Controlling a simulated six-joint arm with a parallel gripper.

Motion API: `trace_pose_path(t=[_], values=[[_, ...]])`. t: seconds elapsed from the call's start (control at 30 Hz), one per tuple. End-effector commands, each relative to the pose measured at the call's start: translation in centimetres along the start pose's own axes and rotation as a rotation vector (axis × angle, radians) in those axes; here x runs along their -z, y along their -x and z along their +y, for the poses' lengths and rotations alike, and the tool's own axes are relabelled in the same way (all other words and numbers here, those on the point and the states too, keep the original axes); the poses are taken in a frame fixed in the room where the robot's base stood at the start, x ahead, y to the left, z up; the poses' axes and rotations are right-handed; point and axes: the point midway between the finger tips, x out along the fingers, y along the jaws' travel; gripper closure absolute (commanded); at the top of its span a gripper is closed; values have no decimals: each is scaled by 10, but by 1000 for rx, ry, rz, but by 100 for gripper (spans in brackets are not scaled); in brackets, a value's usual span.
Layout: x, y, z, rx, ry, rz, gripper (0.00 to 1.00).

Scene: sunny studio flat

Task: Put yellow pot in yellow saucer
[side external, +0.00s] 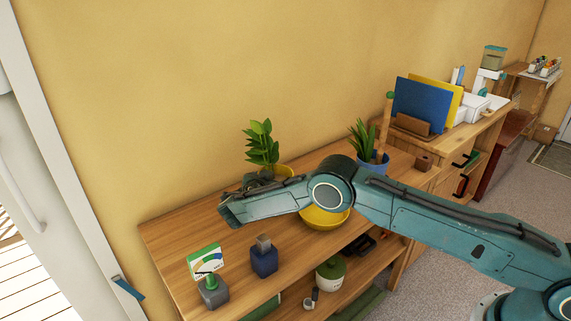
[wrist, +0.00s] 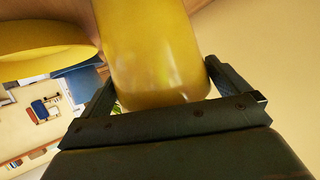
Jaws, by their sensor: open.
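The yellow pot (side external: 284,171) holds a green leafy plant and stands on the wooden shelf top by the wall, partly hidden behind my arm in the side view. In the wrist view the yellow pot (wrist: 153,50) fills the space between the fingers of my gripper (wrist: 160,78). My gripper is open, with one finger on each side of the pot; contact cannot be made out. The yellow saucer (side external: 326,219) is on the shelf top, right of the pot and partly covered by my arm. Its yellow rim (wrist: 40,38) shows at the wrist view's upper left.
A blue pot (side external: 373,167) with a plant stands right of the saucer. A dark blue bottle (side external: 264,260), a grey dispenser (side external: 212,292) and a card (side external: 204,260) stand near the front left.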

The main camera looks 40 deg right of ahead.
Motion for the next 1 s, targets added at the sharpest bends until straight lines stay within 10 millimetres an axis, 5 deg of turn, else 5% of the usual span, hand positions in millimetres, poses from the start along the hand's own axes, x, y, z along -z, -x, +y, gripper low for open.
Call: trace_pose_path(t=[0.37,0.77,1.0], values=[[0,0,0,0,0,0,0],[4,1,-1,2,-7,6,75],[4,1,-1,2,-7,6,75]])
